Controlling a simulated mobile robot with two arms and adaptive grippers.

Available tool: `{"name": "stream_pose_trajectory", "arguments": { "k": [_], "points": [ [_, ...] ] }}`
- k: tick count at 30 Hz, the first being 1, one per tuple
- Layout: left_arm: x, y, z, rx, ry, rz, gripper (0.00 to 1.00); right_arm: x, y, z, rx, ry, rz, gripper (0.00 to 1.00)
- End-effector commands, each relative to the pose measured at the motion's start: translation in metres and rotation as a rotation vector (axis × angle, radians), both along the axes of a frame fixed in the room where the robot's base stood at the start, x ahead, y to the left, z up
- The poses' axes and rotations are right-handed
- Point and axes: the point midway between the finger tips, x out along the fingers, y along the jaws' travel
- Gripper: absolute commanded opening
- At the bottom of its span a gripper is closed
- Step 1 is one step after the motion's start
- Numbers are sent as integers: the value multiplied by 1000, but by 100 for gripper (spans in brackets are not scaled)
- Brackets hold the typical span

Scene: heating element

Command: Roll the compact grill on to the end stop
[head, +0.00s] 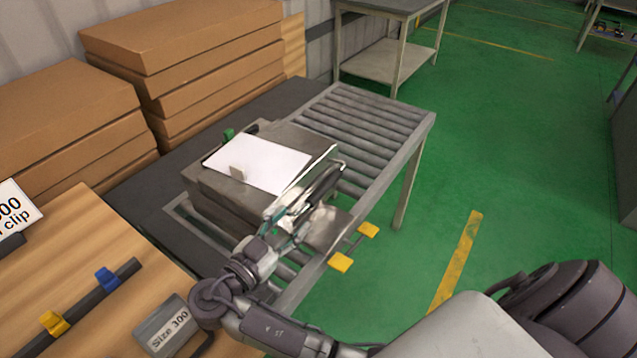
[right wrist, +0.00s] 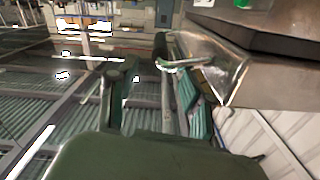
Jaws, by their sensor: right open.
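The compact grill (head: 225,200) is a grey metal box on the roller conveyor (head: 375,125), with a white sheet (head: 258,163) on its top. My right gripper (head: 318,180) is beside the grill's right side, over the conveyor's near edge. In the right wrist view, the grill's metal body (right wrist: 270,65) fills the upper right, with a shiny bent bar in front. The right gripper's fingers (right wrist: 147,85) are apart there, with nothing seen held between them. I cannot tell whether the gripper touches the grill. The end stop is not clearly identifiable. My left gripper is not in view.
Bare rollers stretch beyond the grill toward the conveyor's far end. Two yellow pads (head: 341,262) stick out from its near side. Stacked cardboard boxes (head: 185,55) stand at the back left. Green floor lies open at right.

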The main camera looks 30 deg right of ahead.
Motion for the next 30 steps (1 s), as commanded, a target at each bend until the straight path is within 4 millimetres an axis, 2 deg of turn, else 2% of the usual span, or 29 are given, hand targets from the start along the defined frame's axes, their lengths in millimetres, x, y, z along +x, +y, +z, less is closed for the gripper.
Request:
{"name": "stream_pose_trajectory", "arguments": {
  "k": [1, 9, 15, 21, 29, 30],
  "points": [
    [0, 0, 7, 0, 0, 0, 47, 4, -11, 4, -5, 0, -3, 50],
    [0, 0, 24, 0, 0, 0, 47, 27, -65, 4, -5, 2, -2, 50],
    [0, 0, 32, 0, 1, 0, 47, 38, -92, 2, -2, 3, 0, 50],
    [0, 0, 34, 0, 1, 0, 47, 43, -102, 1, 1, 4, 0, 50],
    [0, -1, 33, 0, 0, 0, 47, 43, -103, 0, 1, 3, 0, 50],
    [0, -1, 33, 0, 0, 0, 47, 43, -103, 0, 1, 3, 0, 44]
  ]
}}
